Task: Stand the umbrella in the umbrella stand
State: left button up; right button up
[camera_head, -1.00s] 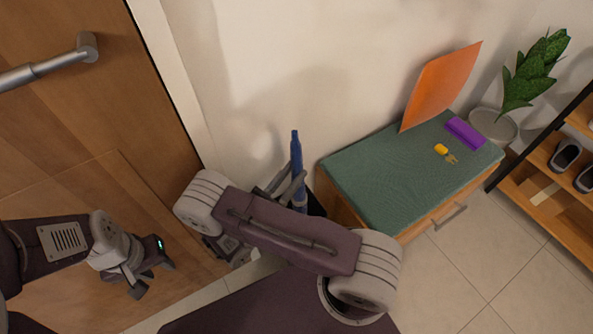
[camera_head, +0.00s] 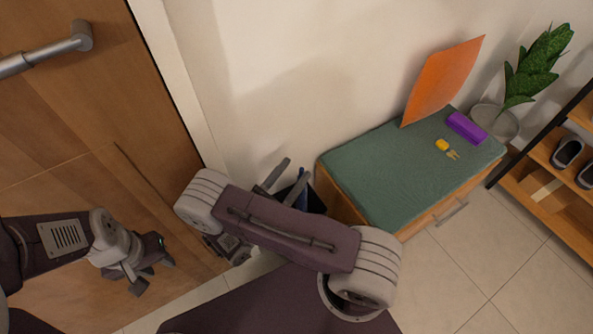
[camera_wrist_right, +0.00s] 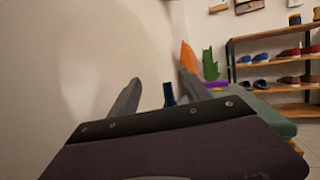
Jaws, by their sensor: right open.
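The blue umbrella (camera_head: 302,176) is mostly hidden behind my right arm. A short part shows low beside the fingers, at the dark umbrella stand (camera_head: 317,204). In the right wrist view the umbrella's blue top (camera_wrist_right: 169,93) shows between the fingers, apart from them. My right gripper (camera_head: 288,172) is open and empty above the stand; its two fingers also show in the wrist view (camera_wrist_right: 160,84). The umbrella appears upright inside the stand, but its lower end is hidden. My left gripper (camera_head: 154,277) is open and empty in front of the wooden door.
A bench with a green cushion (camera_head: 385,180) stands right of the stand, carrying an orange sheet (camera_head: 442,80), a purple case (camera_head: 466,128) and yellow-tagged keys (camera_head: 443,145). A potted plant (camera_head: 533,72) and shoe rack (camera_head: 540,180) are further right. The wall is close behind the stand.

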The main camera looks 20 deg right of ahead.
jog(key=v, duration=0.8)
jog(key=shift+s+a+p, duration=0.25)
jog(key=shift+a+p, duration=0.1)
jog(key=shift+p, duration=0.1)
dwell(0.4)
